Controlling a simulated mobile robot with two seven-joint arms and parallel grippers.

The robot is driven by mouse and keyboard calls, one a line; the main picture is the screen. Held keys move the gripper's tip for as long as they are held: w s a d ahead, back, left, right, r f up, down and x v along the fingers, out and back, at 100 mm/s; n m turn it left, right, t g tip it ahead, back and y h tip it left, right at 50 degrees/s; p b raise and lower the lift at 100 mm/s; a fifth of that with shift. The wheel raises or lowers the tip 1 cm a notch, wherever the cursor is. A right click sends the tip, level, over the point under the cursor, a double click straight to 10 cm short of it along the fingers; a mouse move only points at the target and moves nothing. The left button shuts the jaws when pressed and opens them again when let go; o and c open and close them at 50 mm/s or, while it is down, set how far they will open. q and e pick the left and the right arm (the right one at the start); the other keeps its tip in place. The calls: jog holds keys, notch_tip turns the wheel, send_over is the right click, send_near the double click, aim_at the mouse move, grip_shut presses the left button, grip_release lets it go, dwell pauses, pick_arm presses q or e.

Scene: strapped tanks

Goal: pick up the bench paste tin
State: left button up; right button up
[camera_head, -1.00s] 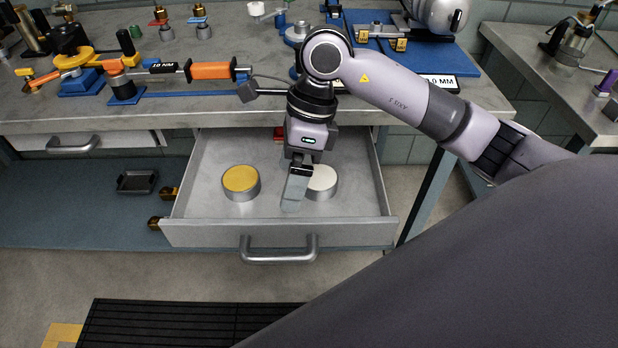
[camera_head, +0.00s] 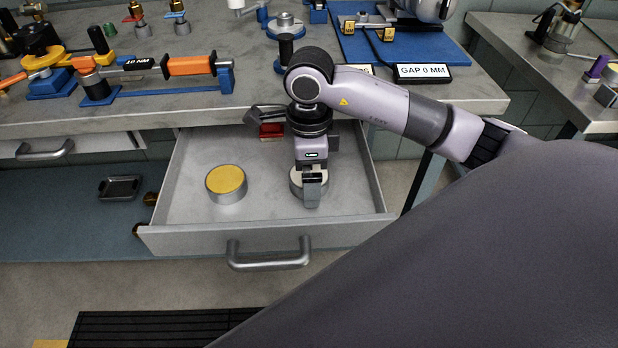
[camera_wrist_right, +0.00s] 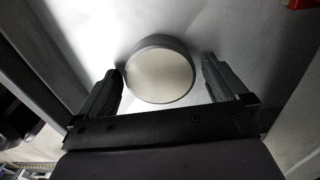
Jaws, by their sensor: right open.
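The open drawer (camera_head: 262,205) holds two round tins, one with a yellow top (camera_head: 226,182) and one with a pale cream top (camera_head: 295,181). No lettering is readable on either, so I cannot tell by label which is the bench paste tin. My right gripper (camera_head: 312,192) points down over the cream-topped tin and partly hides it. In the right wrist view, the cream-topped tin (camera_wrist_right: 160,76) lies between the open fingers of my right gripper (camera_wrist_right: 163,66). The left finger is very near or touching its rim; a gap shows on the right. My left gripper is not in view.
A red object (camera_head: 271,131) lies at the back of the drawer. The workbench top (camera_head: 215,112) overhangs the drawer's rear, with a tool marked 10 NM (camera_head: 140,64) on it. The drawer handle (camera_head: 268,262) sticks out in front. The drawer floor between the tins is bare.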

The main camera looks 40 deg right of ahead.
jog(key=c, duration=1.3)
